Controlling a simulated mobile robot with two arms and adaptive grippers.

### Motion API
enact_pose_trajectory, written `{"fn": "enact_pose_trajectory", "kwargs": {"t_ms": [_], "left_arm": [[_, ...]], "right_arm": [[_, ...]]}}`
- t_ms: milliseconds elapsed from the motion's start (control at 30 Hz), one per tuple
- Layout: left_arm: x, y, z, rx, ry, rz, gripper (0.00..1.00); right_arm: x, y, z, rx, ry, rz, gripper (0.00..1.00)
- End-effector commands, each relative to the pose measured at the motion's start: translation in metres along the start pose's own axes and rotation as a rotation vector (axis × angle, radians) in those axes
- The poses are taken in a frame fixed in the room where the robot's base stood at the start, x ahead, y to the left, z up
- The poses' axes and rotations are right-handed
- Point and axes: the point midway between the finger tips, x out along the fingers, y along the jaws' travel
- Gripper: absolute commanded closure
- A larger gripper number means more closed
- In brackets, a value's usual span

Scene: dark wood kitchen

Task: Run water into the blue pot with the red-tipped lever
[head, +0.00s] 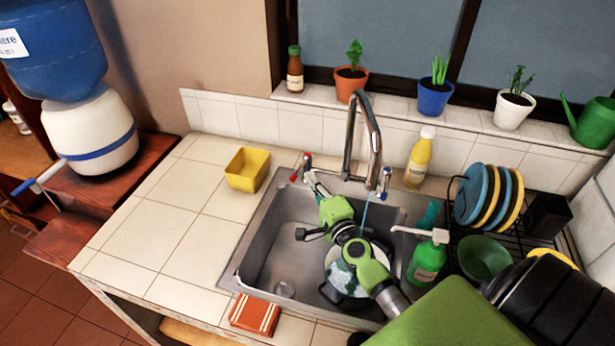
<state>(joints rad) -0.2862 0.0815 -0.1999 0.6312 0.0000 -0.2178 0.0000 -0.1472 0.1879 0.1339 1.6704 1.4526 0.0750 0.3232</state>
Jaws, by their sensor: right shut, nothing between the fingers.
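The tap (374,140) stands behind the sink. Its red-tipped lever (306,162) is on the left and its blue-tipped lever (386,178) is on the right. My right arm reaches over the sink, and its gripper (311,179) is shut and empty close to the red-tipped lever; I cannot tell whether they touch. A thin blue streak like water (364,212) hangs below the spout. A pale pot with dark handles (341,277) sits in the sink, partly hidden under my arm; its blue colour is not clear. My left gripper is out of view.
A yellow container (247,169) and an orange striped sponge or cloth (255,314) lie around the sink. A green soap bottle (427,258), a yellow bottle (420,158) and a dish rack with plates (488,196) crowd the right. The left counter (150,232) is mostly clear.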

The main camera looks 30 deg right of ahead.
Motion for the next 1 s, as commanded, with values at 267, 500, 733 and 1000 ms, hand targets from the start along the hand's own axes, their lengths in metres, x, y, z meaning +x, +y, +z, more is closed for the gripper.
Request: {"fn": "enact_pose_trajectory", "kwargs": {"t_ms": [267,500,733,1000], "left_arm": [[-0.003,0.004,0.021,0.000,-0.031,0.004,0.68],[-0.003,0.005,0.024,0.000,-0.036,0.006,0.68],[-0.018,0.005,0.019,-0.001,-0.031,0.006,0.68],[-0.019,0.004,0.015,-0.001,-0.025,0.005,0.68]], "right_arm": [[0.009,0.001,0.010,0.000,0.000,0.001,1.00],[0.009,0.000,0.010,0.000,0.001,0.001,1.00],[0.013,-0.003,0.019,0.005,0.081,0.001,1.00],[0.018,0.000,0.026,0.001,0.092,0.000,1.00]]}}
